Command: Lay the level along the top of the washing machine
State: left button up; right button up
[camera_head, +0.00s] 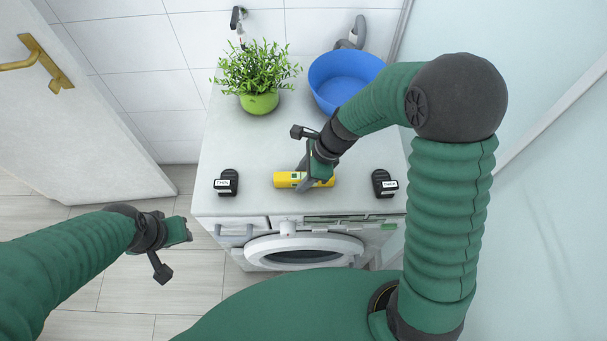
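The yellow level (285,179) lies lengthwise from left to right near the front edge of the washing machine's top (255,145). My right gripper (308,181) reaches down over the level's middle, its fingers at the level and hiding part of it. Whether they are closed on it or only around it, I cannot tell. My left gripper (186,232) is off the machine's front left, above the floor and away from the level. Its finger gap does not show clearly.
Two black labelled blocks stand on the machine's top, one left of the level (227,183) and one right (384,184). A green potted plant (259,102) and a blue basin (340,78) stand at the back. A white door (90,120) is at left.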

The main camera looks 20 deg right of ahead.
jog(key=shift+o, duration=0.6)
jog(key=shift+a, duration=0.1)
jog(key=shift+d+r, duration=0.3)
jog(key=shift+r, duration=0.05)
jog(key=p+v, duration=0.2)
jog(key=v, duration=0.9)
jog(key=s+d+f+n+h, duration=0.1)
jog(key=s+n, duration=0.3)
jog(key=n, duration=0.6)
jog(key=s+d+f+n+t+h, duration=0.1)
jog(key=s+f+n+h, duration=0.1)
jog(key=n, duration=0.9)
jog(key=shift+s+d+h, duration=0.3)
jog(key=shift+s+h, duration=0.3)
jog(key=shift+s, duration=0.55)
jog(key=shift+w+d+f, duration=0.1)
jog(key=shift+f, duration=0.05)
